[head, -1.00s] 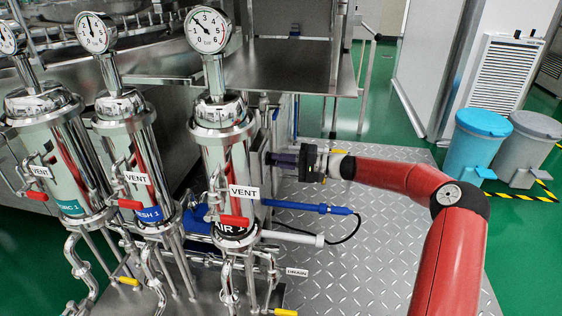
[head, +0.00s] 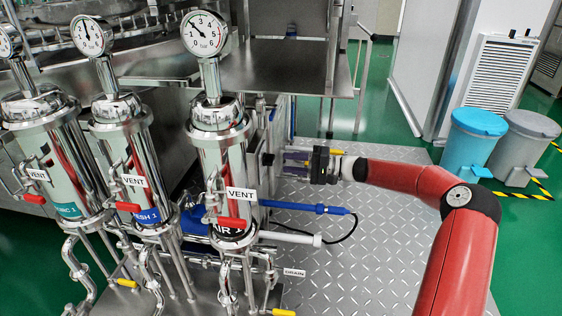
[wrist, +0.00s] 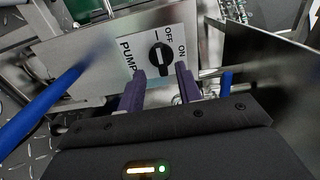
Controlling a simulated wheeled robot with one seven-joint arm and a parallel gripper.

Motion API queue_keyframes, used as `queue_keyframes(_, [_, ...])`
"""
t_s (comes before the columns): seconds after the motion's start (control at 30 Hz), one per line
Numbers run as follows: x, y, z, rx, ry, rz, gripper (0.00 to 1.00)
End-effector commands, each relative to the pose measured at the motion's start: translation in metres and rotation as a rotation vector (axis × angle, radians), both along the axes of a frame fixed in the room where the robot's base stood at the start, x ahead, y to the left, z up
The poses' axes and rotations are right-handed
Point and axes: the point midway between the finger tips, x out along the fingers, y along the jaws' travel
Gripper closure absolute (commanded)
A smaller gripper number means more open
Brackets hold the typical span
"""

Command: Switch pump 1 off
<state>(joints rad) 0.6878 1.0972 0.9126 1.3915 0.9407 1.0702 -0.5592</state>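The pump switch (wrist: 161,58) is a black rotary knob on a white plate in the wrist view. The plate (wrist: 143,75) carries the words PUMP, OFF and ON, turned sideways in the picture. The knob's grip ridge runs roughly up and down in the picture; which label it points to is hard to tell. My gripper (wrist: 160,70) is open, its two purple fingers apart near the knob's lower end, with no clear contact. In the head view my gripper (head: 284,161) faces the side of the machine cabinet, where the switch face is hidden.
Steel filter housings (head: 222,165) with gauges and red VENT handles stand left of my gripper. A blue rod-like tool (head: 305,207) lies below it and a steel shelf (head: 290,80) is above. The diamond-plate floor (head: 370,260) is clear to the right.

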Motion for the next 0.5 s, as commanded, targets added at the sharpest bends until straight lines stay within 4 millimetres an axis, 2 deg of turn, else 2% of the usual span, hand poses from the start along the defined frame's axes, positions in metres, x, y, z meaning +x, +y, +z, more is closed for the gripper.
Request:
queue_keyframes(0.03, [-0.002, -0.009, 0.001, 0.0, 0.001, -0.002, 0.65])
queue_keyframes(0.2, [-0.006, -0.028, 0.001, 0.001, 0.001, 0.0, 0.65])
queue_keyframes(0.5, [-0.007, -0.033, 0.0, 0.0, 0.001, 0.001, 0.65])
